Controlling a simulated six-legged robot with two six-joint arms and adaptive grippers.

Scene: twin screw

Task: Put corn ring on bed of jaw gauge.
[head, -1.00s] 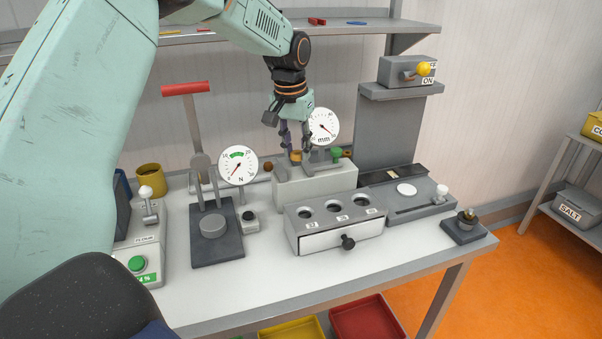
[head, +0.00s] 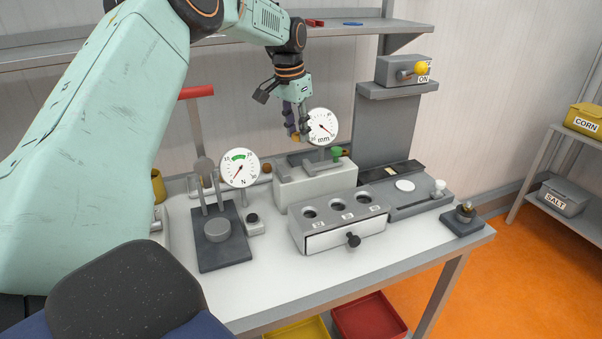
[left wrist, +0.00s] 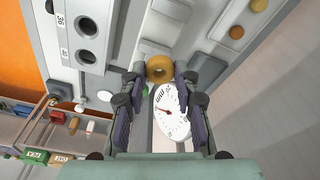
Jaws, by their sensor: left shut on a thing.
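The corn ring (left wrist: 160,79), golden-tan with a central hole, sits between the fingertips of my left gripper (head: 297,133). In the head view the ring (head: 296,137) is small and partly covered by the fingers. My left gripper is shut on it and holds it in the air above the jaw gauge, just left of the round mm dial (head: 323,126). The jaw gauge has a pale grey block (head: 318,191) with a grey bed and jaws (head: 312,166) on top, and a green knob (head: 336,152). The dial also shows in the left wrist view (left wrist: 172,115). My right gripper is not seen.
A grey rack with three holes (head: 337,212) and a drawer stands in front of the gauge. A force gauge dial (head: 239,168) and dark plate (head: 220,251) stand left. A grey slide unit (head: 410,196) is right. The table's front is clear.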

